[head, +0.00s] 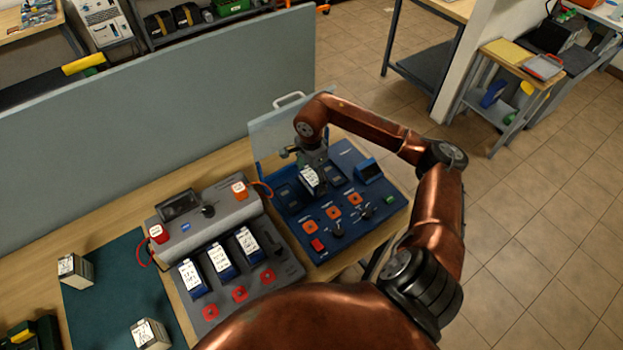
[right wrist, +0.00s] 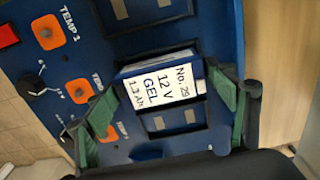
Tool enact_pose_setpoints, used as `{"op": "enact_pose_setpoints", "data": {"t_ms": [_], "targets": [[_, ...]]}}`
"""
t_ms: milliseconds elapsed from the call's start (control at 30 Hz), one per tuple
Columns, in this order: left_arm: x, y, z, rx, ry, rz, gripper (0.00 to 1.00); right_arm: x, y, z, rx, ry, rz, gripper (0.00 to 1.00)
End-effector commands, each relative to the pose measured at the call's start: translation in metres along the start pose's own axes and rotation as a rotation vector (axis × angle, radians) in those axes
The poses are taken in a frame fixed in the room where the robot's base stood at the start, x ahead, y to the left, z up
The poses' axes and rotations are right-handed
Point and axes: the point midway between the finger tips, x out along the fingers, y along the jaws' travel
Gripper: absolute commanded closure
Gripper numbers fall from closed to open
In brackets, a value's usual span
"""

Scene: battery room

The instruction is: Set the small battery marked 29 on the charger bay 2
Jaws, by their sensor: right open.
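The small battery (head: 311,179) has a white label reading No. 29, 12 V GEL, in the right wrist view (right wrist: 160,86). It stands at the middle of three bays on the blue charger (head: 330,239); I cannot tell if it is fully down. The bays on either side are empty: one on the left (head: 287,195), one on the right (head: 334,175). My right gripper (head: 310,166) is open, with its green-padded fingers (right wrist: 163,92) on either side of the battery, seemingly apart from it. My left gripper is out of view.
A grey charger (head: 287,262) with several blue batteries stands just left of the blue one. Two more batteries (head: 76,270) (head: 149,334) stand on a green mat (head: 105,291). A clear raised lid (head: 281,128) and a grey partition (head: 160,108) rise behind.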

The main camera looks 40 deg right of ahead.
Motion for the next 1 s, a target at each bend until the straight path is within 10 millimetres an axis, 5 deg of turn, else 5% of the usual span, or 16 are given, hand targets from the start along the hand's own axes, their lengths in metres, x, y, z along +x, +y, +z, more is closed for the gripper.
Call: {"op": "enact_pose_setpoints", "data": {"t_ms": [1000], "targets": [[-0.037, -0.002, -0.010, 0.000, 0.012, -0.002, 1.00, -0.081, 0.000, 0.000, 0.000, 0.000, -0.002, 0.23]]}}
